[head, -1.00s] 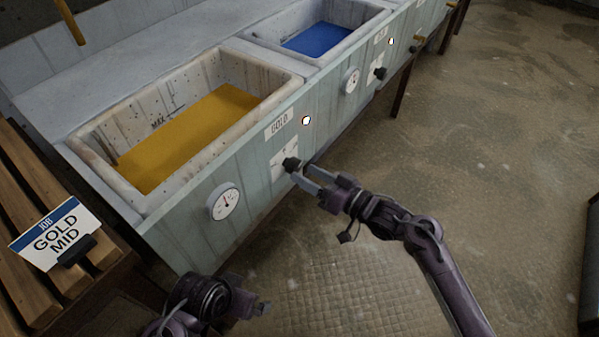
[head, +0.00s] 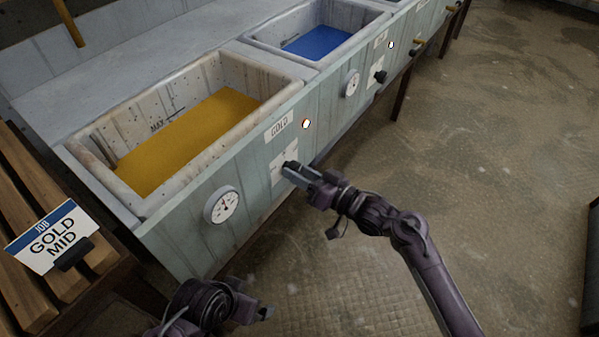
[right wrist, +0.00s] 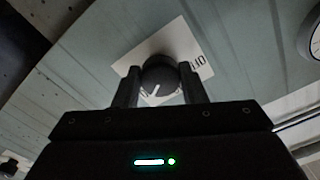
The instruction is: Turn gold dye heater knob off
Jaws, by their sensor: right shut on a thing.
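The gold dye vat (head: 88,150) holds yellow dye. Its front panel carries a GOLD label (head: 279,126), a bright lamp (head: 306,124) and a round gauge (head: 222,205). My right gripper (head: 296,170) is shut on the dark heater knob (right wrist: 160,72), with one finger on each side in the right wrist view. The knob's white pointer line points down and slightly left there. A white scale plate (right wrist: 195,50) lies behind it, its lettering partly hidden. My left gripper (head: 262,313) is low in the head view, apart from the panel; its jaw opening is unclear.
A blue dye vat (head: 260,42) with its own gauge (head: 351,83) and knob (head: 379,77) is farther along the bench. A job card (head: 52,237) reading GOLD MID stands on the slatted wood at left.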

